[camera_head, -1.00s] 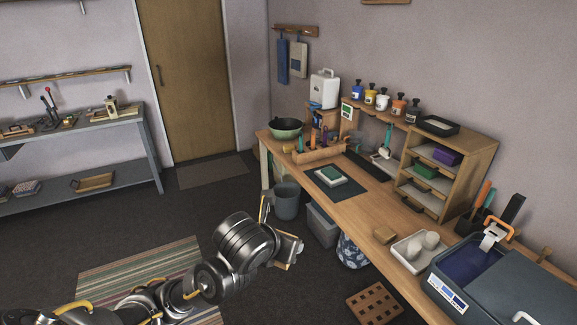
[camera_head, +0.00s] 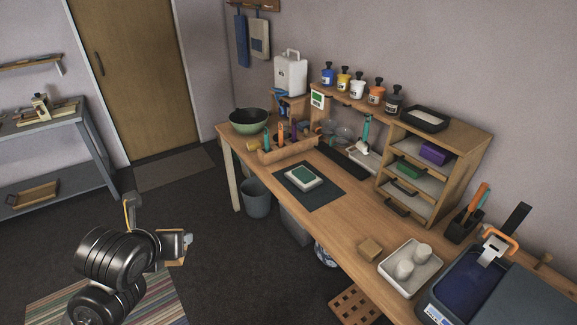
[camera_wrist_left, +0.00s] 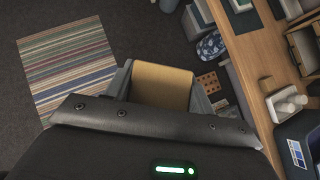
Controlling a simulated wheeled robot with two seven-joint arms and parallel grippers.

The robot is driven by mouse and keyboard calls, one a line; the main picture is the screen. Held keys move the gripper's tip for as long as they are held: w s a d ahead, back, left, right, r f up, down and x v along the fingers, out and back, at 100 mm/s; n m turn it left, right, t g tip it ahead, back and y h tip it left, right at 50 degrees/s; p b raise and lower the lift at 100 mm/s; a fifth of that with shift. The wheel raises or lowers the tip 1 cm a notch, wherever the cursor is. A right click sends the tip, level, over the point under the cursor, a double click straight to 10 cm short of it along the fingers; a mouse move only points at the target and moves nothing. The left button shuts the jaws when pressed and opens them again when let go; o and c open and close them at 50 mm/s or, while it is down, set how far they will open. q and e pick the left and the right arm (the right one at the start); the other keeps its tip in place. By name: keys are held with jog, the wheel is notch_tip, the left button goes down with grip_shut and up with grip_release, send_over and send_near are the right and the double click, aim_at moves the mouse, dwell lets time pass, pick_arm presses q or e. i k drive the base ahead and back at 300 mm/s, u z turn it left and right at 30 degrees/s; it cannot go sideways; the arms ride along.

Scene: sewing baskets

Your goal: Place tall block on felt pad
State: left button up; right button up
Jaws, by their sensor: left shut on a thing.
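My left gripper (camera_head: 172,247) is shut on a tan block, the likely tall block (camera_wrist_left: 162,84), seen between the fingers in the left wrist view. In the head view only part of the block shows at the fingertips. The gripper is over the floor, left of the workbench and apart from it. On the bench lies a dark flat mat (camera_head: 323,197), with a small white-rimmed green pad (camera_head: 304,177) on it. I cannot tell which of these is the felt pad. Both are clear of my gripper. My right gripper is out of view.
A small tan block (camera_head: 369,248) lies near the bench's front edge. Beside it stands a white tray (camera_head: 427,272) with two white cups. A wooden tool rack (camera_head: 285,151) and green bowl (camera_head: 248,121) are behind the mat. A bin (camera_head: 256,198) stands below. Bench between mat and tray is mostly clear.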

aim_at(304, 173)
jog(key=z, duration=0.2)
jog(key=i, duration=0.75)
jog(key=z, duration=0.85)
jog(key=i, duration=0.45)
jog(key=z, duration=0.4)
